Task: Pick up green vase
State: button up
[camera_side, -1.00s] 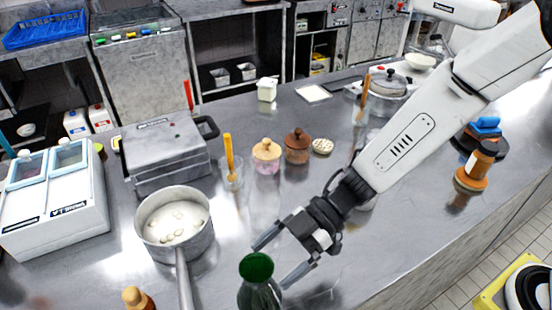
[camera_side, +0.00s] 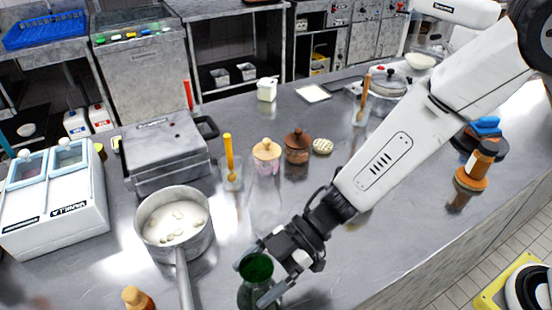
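The green vase (camera_side: 257,268) stands upright at the front of the steel counter, its lower part cut off by the bottom edge of the picture. It is dark glass with a bright green rim. My gripper (camera_side: 250,280) reaches it from the upper right. One finger lies behind the vase's left side and the other crosses in front of its right side. The fingers are spread about as wide as before, so the gripper looks open around the vase. Whether either finger touches the glass cannot be told.
A saucepan (camera_side: 146,234) with pale pieces in liquid stands left of the vase, its handle pointing towards the front. A wooden-topped bottle (camera_side: 137,298) is at the front left. Lidded jars (camera_side: 267,157) and a glass with a yellow utensil (camera_side: 230,170) stand behind. The counter right of the vase is clear.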

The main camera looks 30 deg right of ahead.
grip_shut()
jog(key=shift+r, duration=0.1)
notch_tip(320, 180, up, 10)
dwell(1.1)
dwell(0.5)
